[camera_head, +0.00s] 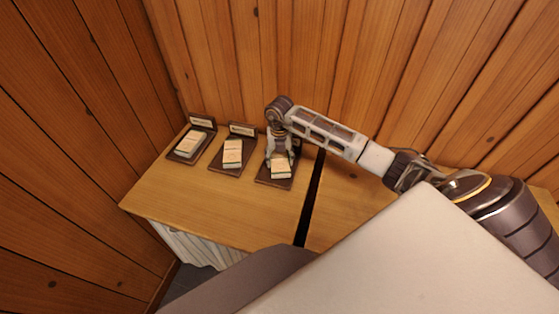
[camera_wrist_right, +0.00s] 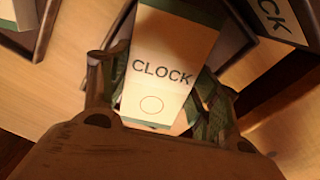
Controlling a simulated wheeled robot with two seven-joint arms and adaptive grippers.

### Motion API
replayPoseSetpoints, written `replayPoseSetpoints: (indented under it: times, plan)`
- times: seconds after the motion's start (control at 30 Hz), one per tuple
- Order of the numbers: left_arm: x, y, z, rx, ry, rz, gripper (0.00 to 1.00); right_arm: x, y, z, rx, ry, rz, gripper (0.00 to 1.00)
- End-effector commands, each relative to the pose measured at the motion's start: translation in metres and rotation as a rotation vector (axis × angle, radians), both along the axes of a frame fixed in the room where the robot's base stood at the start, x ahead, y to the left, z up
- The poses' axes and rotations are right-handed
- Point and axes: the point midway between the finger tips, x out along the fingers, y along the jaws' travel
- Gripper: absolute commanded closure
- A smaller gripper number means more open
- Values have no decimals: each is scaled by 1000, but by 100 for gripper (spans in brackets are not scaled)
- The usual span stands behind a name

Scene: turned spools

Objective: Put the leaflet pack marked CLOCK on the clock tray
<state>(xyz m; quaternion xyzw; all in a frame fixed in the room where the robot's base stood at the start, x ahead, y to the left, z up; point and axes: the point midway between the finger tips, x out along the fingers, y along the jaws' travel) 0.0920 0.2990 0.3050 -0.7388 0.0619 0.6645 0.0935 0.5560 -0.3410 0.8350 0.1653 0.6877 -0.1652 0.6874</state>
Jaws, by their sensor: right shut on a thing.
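The leaflet pack marked CLOCK (camera_wrist_right: 163,70) is cream with green ends and fills the middle of the right wrist view. In the head view the pack (camera_head: 281,168) is at the rightmost dark tray. My right gripper (camera_head: 281,153) points down, with its fingers (camera_wrist_right: 160,92) shut on the sides of the pack. The clock tray (camera_head: 262,179) is dark, with an upright label whose visible letters end in "CK" (camera_wrist_right: 272,20). The pack is over the tray; I cannot tell whether it touches its floor. My left gripper is not in view.
Two similar dark trays, a middle one (camera_head: 216,165) and a left one (camera_head: 177,157), each hold a pale pack. The wooden tabletop (camera_head: 220,205) in front is clear. A dark gap (camera_head: 310,200) runs right of the clock tray. Plank walls stand behind and left.

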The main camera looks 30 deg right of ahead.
Motion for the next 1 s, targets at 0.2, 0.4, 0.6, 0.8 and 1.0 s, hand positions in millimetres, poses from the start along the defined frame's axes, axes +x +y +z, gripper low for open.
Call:
replayPoseSetpoints:
  times: [0.2,0.4,0.6,0.8,1.0]
  plan:
    - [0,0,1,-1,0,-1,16,0,0,-12,0,-1,1,66]
    - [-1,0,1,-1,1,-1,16,0,0,-11,0,-1,1,66]
    - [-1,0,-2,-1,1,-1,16,0,0,-15,0,-1,1,66]
    - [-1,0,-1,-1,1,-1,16,0,0,-14,0,0,1,16]
    - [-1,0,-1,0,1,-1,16,0,0,-14,0,0,0,16]
